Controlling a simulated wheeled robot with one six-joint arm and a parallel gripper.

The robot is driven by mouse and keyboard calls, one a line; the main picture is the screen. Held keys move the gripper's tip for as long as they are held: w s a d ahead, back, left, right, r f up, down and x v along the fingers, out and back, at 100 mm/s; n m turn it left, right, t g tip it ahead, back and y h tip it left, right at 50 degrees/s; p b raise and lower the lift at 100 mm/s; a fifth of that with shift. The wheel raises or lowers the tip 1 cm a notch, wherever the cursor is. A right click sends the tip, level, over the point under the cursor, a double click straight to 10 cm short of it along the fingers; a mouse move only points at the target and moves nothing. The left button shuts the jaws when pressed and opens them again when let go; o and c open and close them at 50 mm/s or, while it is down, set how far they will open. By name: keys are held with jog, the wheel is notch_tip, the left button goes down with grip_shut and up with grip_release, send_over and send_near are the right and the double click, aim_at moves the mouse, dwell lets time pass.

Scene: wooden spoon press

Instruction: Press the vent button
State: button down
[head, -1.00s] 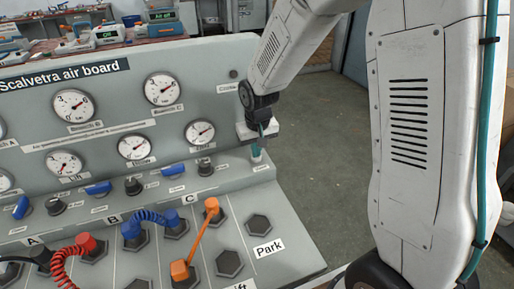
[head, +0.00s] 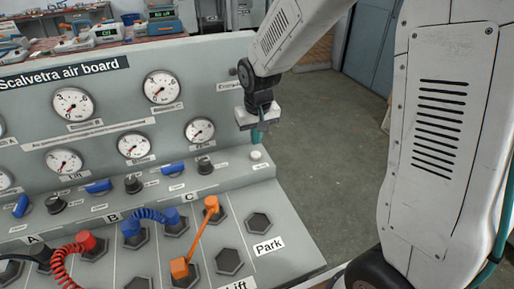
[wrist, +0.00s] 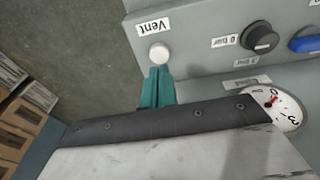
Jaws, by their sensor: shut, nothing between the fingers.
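The vent button is a small round white cap (head: 256,155) at the right end of the board's ledge. In the wrist view the white button (wrist: 159,52) sits beside the label "Vent" (wrist: 154,27). My gripper (head: 257,137) has teal fingers, closed together and empty, and hangs just above the button with a small gap in the head view. In the wrist view my gripper's fingertips (wrist: 159,70) appear right at the button's lower edge. The button's top is uncovered in both views.
The grey air board (head: 110,160) carries gauges, black knobs (head: 203,165) and blue levers (head: 172,168) left of the button. An orange hose link (head: 197,240) and blue and red coiled hoses are plugged in below. Open floor (head: 330,150) lies to the right.

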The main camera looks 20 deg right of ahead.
notch_tip(320, 180, up, 8)
jog(key=shift+s+f, duration=0.2)
jog(key=shift+s, duration=0.2)
jog(key=s+d+r, duration=0.2)
jog(key=s+r, duration=0.1)
jog(key=s, duration=1.1)
jog(key=s+d+r, duration=0.2)
jog(key=s+r, duration=0.2)
jog(key=s, duration=1)
jog(key=shift+s+r, duration=0.2)
